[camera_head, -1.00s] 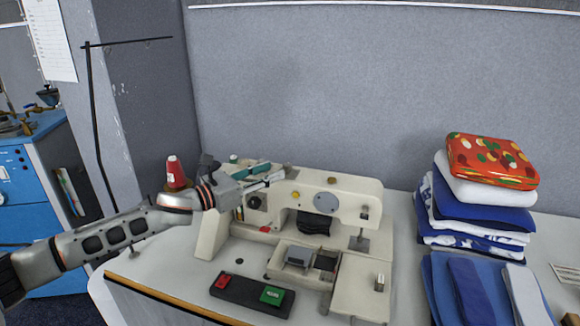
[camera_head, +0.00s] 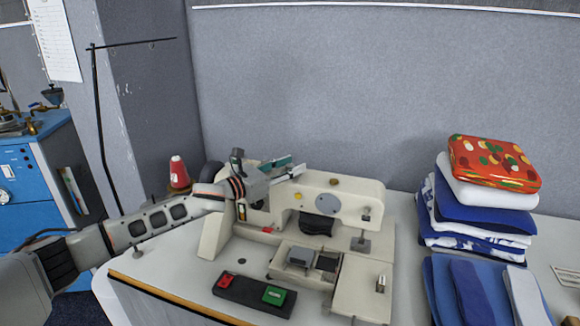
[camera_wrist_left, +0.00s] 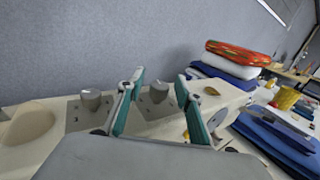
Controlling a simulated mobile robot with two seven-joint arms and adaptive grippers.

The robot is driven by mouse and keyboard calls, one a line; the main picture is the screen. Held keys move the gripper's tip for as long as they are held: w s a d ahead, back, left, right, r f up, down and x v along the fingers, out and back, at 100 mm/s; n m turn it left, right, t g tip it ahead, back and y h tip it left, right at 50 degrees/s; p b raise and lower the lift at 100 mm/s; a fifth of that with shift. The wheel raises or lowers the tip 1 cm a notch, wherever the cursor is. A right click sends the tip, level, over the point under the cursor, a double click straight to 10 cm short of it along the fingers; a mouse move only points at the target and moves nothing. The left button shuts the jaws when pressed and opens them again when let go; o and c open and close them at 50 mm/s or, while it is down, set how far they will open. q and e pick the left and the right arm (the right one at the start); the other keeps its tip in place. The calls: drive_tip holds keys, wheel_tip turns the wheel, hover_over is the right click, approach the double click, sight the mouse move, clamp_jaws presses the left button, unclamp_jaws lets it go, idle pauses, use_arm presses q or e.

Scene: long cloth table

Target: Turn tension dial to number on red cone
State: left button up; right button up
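The red cone (camera_head: 179,173) stands behind my left forearm, left of the cream sewing machine (camera_head: 345,196); a pale mark shows on it, but no number is legible. My left gripper (camera_head: 291,171) is over the machine's top left, teal fingers apart. In the left wrist view the open fingers (camera_wrist_left: 160,100) frame a silver knob (camera_wrist_left: 158,93) beyond them; I see no grip on it. A second silver knob (camera_wrist_left: 90,98) is to the left. A dark knob (camera_head: 256,204) on the machine's left front is partly hidden by the gripper. I cannot tell which knob is the tension dial. My right gripper is not in view.
A switch box (camera_head: 254,297) with red and green buttons lies before the machine. Folded cloths with a red patterned cushion (camera_head: 494,163) on top stand at the right. A thin black stand (camera_head: 101,130) rises at the left. A grey partition (camera_head: 390,85) is behind.

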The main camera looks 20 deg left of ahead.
use_arm(q)
clamp_jaws()
